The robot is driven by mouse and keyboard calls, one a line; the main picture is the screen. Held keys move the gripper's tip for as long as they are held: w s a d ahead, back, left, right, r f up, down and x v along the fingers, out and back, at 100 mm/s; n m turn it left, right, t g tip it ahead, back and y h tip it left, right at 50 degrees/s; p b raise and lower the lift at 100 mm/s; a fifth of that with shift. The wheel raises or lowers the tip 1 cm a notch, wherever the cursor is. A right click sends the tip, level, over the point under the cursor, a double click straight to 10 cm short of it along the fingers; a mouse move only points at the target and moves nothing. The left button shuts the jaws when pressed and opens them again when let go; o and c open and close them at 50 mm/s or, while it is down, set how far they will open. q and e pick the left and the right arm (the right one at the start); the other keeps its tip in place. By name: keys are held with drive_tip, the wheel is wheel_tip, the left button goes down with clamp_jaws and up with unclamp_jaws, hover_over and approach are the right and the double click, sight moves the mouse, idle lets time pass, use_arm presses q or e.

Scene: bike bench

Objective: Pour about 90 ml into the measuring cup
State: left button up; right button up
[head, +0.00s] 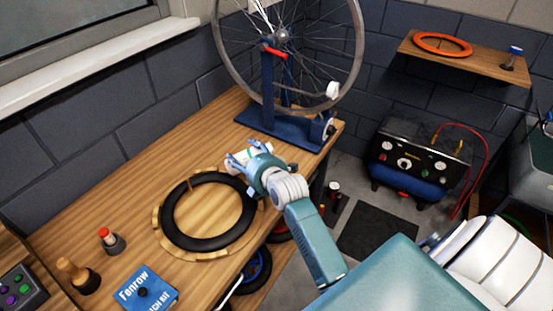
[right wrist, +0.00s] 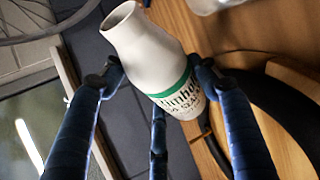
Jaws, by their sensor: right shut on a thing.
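My right gripper (head: 243,158) reaches over the workbench, just beyond the black tyre ring. In the right wrist view its blue fingers (right wrist: 150,85) are shut around a white bottle (right wrist: 150,48) with a green band and dark lettering. The bottle's open mouth points to the upper left of that view, and the bottle looks tilted. A white rounded object (right wrist: 207,5) shows at the top edge of the right wrist view, cut off; I cannot tell whether it is the measuring cup. No measuring cup can be made out in the head view. My left gripper is not in view.
The black tyre (head: 165,222) lies on a round wooden board on the bench. A wheel (head: 218,40) stands in a blue stand (head: 268,90) behind the gripper. A red-topped container (head: 111,241), a wooden-handled tool (head: 75,275) and a blue box (head: 148,290) sit at the front left.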

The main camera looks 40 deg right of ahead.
drive_tip(key=shift+r+n+g+h+p, duration=0.35)
drive_tip(key=shift+r+n+p, duration=0.3)
drive_tip(key=shift+p, duration=1.35)
drive_tip(key=shift+f+n+h+p, duration=0.1)
drive_tip(key=shift+n+h+p, duration=0.15)
drive_tip(key=shift+h+p, duration=0.1)
drive_tip(key=shift+s+d+f+g, duration=0.15)
drive_tip(key=shift+f+g, duration=0.1)
drive_tip(key=shift+f, duration=0.15)
drive_tip(key=shift+d+f+n+h+p, duration=0.15)
drive_tip(key=shift+n+h+p, duration=0.15)
drive_tip(key=shift+n+h, duration=0.15)
drive_tip(key=shift+n+g+h+p, duration=0.35)
drive_tip(key=shift+n+p, duration=0.2)
drive_tip(key=shift+p, duration=0.3)
drive_tip(key=shift+w+a+n+h+p, duration=0.35)
drive_tip(key=shift+a+n+h+p, duration=0.2)
drive_tip(key=shift+n, duration=0.25)
drive_tip(key=shift+w+a+n+g+h, duration=0.15)
drive_tip(key=shift+a+n+g+h, duration=0.15)
drive_tip(key=shift+n+h, duration=0.3)
drive_tip(key=shift+a+n+h, duration=0.15)
drive_tip(key=shift+n+h, duration=0.1)
drive_tip(key=shift+n, duration=0.05)
drive_tip(key=shift+w+r+n+p, duration=0.1)
drive_tip(key=shift+r+n+p, duration=0.2)
drive_tip(key=shift+p, duration=0.25)
drive_tip(key=shift+a+r+n+h, duration=0.1)
drive_tip(key=shift+n+h, duration=0.2)
drive_tip(key=shift+h, duration=0.2)
